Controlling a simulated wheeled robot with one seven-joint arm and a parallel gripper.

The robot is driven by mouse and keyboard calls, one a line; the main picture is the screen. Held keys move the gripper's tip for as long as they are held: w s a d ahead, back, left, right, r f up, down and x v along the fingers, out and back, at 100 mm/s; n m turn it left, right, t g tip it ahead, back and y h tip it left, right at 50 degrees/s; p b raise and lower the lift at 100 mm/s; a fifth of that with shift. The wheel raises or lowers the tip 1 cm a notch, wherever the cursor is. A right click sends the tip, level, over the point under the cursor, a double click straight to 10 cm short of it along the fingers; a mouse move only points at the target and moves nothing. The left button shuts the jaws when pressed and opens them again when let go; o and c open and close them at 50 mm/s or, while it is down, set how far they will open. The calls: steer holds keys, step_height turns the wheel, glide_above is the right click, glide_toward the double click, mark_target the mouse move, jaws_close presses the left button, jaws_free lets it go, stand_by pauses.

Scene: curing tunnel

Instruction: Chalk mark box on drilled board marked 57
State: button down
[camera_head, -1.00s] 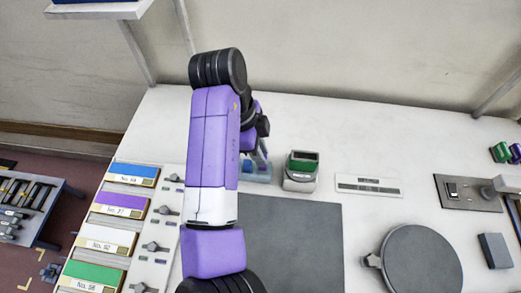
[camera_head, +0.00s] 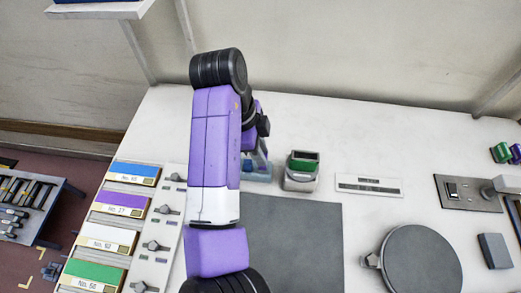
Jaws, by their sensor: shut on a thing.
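Several coloured boards stand in a column at the left. The purple board (camera_head: 122,202) has a pale label whose number seems to end in 7; the first digit is too small to read surely. No drilled holes or mark box can be made out on it. My gripper (camera_head: 262,160) is mostly hidden behind my purple arm, at the back of the table right of the boards. Its tip is low, by a pale blue holder (camera_head: 260,174). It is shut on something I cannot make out. No chalk can be told apart.
A blue board (camera_head: 134,172), a white board (camera_head: 108,236) and a green board (camera_head: 95,275) flank the purple one, with knobs (camera_head: 152,246) beside them. A green-topped stamp-like block (camera_head: 301,172), dark mat (camera_head: 292,240) and round plate (camera_head: 422,262) occupy the table.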

steer(key=shift+f+b, duration=0.7)
steer(key=shift+f, duration=0.4)
steer(key=c, duration=1.3)
jaws_free()
steer(key=shift+o, duration=0.2)
steer(key=shift+r+p, duration=2.7)
steer(key=shift+r, duration=0.85)
